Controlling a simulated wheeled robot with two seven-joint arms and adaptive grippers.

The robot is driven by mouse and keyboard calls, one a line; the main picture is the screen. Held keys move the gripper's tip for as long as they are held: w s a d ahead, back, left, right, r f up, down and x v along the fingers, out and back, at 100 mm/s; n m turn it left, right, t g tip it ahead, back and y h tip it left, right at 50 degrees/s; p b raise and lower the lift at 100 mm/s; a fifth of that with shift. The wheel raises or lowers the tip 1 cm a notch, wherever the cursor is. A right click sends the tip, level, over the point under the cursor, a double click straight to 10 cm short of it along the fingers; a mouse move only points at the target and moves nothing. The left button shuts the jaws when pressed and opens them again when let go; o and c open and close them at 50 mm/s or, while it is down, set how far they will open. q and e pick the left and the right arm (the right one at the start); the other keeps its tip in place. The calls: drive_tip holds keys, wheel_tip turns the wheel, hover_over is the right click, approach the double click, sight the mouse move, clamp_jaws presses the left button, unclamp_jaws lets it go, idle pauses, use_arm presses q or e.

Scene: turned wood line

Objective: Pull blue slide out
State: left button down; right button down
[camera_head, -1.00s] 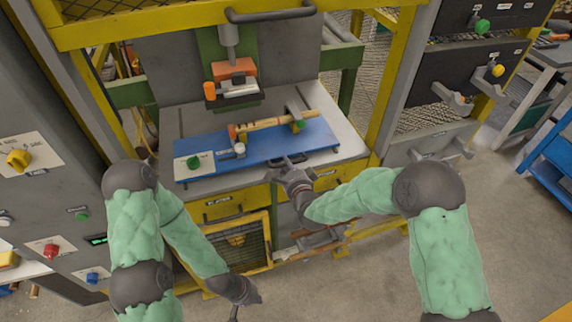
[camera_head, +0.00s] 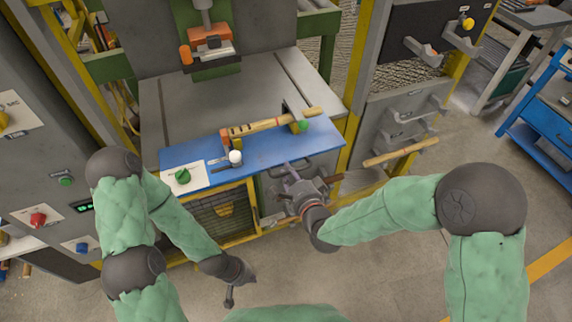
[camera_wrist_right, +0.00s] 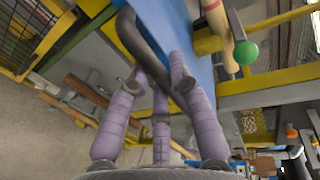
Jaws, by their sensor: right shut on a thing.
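The blue slide (camera_head: 215,150) lies in front of the grey press bed (camera_head: 180,108), with much bare bed behind it. A turned wood piece (camera_head: 265,125) lies clamped on it, near a green knob (camera_head: 303,125) and a white knob (camera_head: 236,157). My right gripper (camera_head: 290,175) is at the slide's front edge. In the right wrist view its purple fingers (camera_wrist_right: 158,78) are shut on the dark handle (camera_wrist_right: 138,38) of the blue slide (camera_wrist_right: 178,28). My left gripper (camera_head: 230,294) hangs low, away from the slide; its jaws are too small to read.
The orange press head (camera_head: 210,45) stands above the back of the bed. A yellow frame post (camera_head: 362,100) rises right of the slide. A wooden bar (camera_head: 400,152) rests on the rack at the right. A blue bench (camera_head: 545,120) stands farther right. Floor is clear in front.

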drive_tip(key=shift+s+f, duration=0.15)
drive_tip(key=shift+f, duration=0.05)
drive_tip(key=c, duration=1.4)
unclamp_jaws()
drive_tip(key=shift+s+d+r, duration=0.1)
drive_tip(key=shift+r, duration=0.05)
drive_tip(key=v, duration=1.2)
